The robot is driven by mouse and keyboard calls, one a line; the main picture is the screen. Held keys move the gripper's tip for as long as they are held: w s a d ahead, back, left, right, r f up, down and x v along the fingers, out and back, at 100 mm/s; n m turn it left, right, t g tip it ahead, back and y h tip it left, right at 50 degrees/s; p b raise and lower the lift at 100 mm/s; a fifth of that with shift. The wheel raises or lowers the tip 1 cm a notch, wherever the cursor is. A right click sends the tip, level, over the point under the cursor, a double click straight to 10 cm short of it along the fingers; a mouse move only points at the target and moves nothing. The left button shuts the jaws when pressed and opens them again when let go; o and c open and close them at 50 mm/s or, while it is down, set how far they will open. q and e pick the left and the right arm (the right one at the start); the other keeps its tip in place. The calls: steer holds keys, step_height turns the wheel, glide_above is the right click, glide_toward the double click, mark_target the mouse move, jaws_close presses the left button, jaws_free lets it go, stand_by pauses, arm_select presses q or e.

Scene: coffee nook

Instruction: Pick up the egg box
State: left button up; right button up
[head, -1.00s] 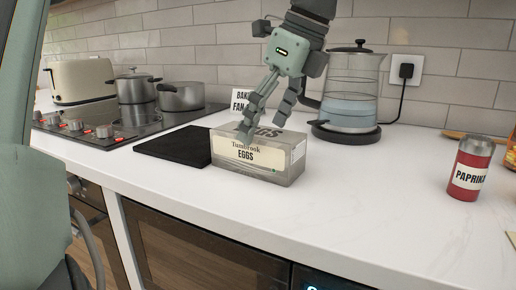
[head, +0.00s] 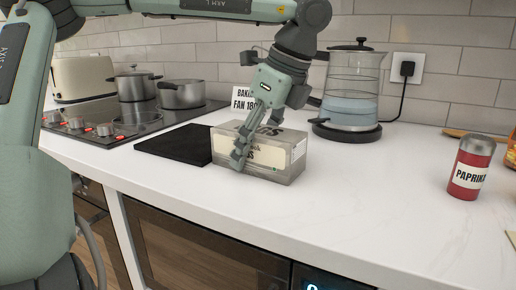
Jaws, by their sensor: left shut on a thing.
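The egg box (head: 284,165) is a grey carton with a cream "EGGS" label, standing on the white counter near the middle of the head view. My left gripper (head: 256,143) reaches down over it from above, green with grey fingers. It is shut on the egg box, with one finger across the front label and the other at the back. The box still appears to rest on the counter. My right gripper is not in view.
A dark board (head: 178,145) lies just left of the box. A glass kettle (head: 350,92) stands behind it to the right, and a paprika tin (head: 469,168) stands farther right. A hob (head: 125,122) with pots is at the left. The counter (head: 370,190) front right is clear.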

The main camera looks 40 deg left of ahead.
arm_select(q)
steer(key=c, duration=0.5)
steer(key=shift+r, duration=0.1)
